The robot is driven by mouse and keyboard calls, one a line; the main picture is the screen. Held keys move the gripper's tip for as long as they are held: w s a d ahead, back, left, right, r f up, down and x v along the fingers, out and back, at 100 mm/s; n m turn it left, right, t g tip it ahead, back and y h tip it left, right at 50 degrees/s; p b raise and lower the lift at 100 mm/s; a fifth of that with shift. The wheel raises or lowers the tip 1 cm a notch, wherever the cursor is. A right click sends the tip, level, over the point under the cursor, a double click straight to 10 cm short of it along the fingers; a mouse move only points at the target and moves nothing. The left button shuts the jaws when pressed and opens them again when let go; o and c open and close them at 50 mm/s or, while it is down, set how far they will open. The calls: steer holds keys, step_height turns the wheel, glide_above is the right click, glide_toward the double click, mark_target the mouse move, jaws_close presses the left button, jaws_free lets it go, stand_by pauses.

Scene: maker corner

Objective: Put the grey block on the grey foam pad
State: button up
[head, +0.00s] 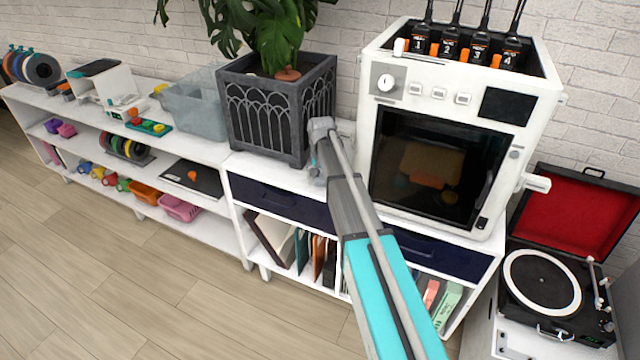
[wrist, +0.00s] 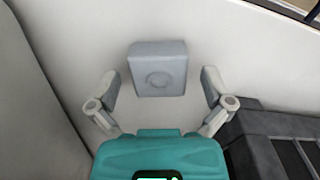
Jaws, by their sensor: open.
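The grey block (wrist: 158,68) shows in the wrist view as a squarish light-grey piece with a round mark on its face. It sits on the white cabinet top. My gripper (wrist: 160,88) is open, with one finger at each side of the block in this view. The fingers do not appear to touch it, and I cannot tell their height above it. In the head view my gripper (head: 318,170) is mostly hidden behind my arm, between the planter and the white machine. The block cannot be made out there. I cannot make out a grey foam pad in either view.
The dark planter (head: 262,115) stands left of my gripper, and the white machine (head: 368,130) with a dark window stands right. In the wrist view the planter (wrist: 265,140) is close on the right. A translucent bin (head: 195,105) stands farther left. A record player (head: 545,285) is at right.

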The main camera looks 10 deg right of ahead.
mark_target(321, 177)
stand_by(0.5)
steer(key=c, duration=1.3)
steer(key=shift+r, duration=0.15)
step_height(321, 177, up, 18)
steer(key=p, duration=1.8)
